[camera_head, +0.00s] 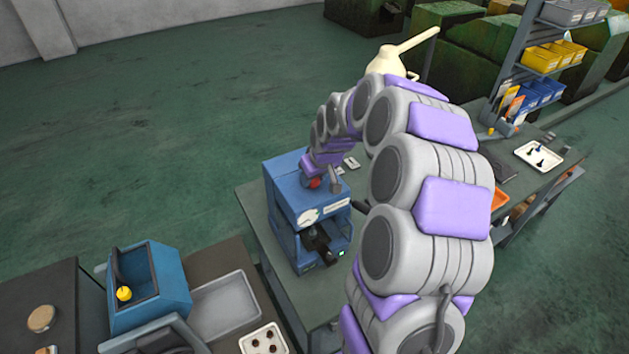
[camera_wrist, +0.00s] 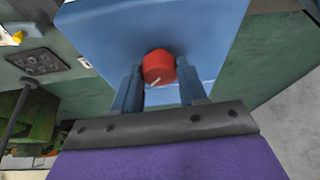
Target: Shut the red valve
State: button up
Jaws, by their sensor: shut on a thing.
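The red valve (camera_wrist: 158,67) is a round red knob with a pale pointer line on its face, set on a blue machine (camera_wrist: 205,25). In the head view the red valve (camera_head: 314,182) shows as a small red patch on top of the blue machine (camera_head: 290,190), partly covered by my arm. My gripper (camera_wrist: 160,88) reaches the valve with one finger on each side of it and is shut on it. The fingertips and their contact are partly hidden in the head view.
The blue machine stands on a grey-green table (camera_head: 250,205). A second blue device (camera_head: 150,285) and a metal tray (camera_head: 225,305) are at the lower left. A beige oil can (camera_head: 390,62) shows behind my arm. Shelves with yellow bins (camera_head: 545,57) are at upper right. The left floor is open.

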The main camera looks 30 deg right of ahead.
jog(key=m+h+b, duration=0.1)
jog(key=m, duration=0.1)
jog(key=m+h, duration=0.1)
jog(key=m, duration=0.1)
jog(key=shift+w+m+b, duration=0.2)
jog(key=shift+m+b, duration=0.1)
jog(key=shift+b, duration=0.1)
jog(key=m, duration=0.2)
jog(key=m+g+h+b, duration=0.1)
jog(key=m, duration=0.1)
jog(key=shift+a+r+m, duration=0.1)
jog(key=shift+a+m, duration=0.1)
jog(key=shift+m, duration=0.1)
jog(key=shift+h, duration=0.3)
jog(key=o, duration=1)
jog(key=shift+w, duration=0.1)
jog(key=shift+o, duration=0.3)
jog(key=v, duration=1.7)
jog(key=shift+b, duration=0.3)
jog(key=shift+a+r, duration=0.1)
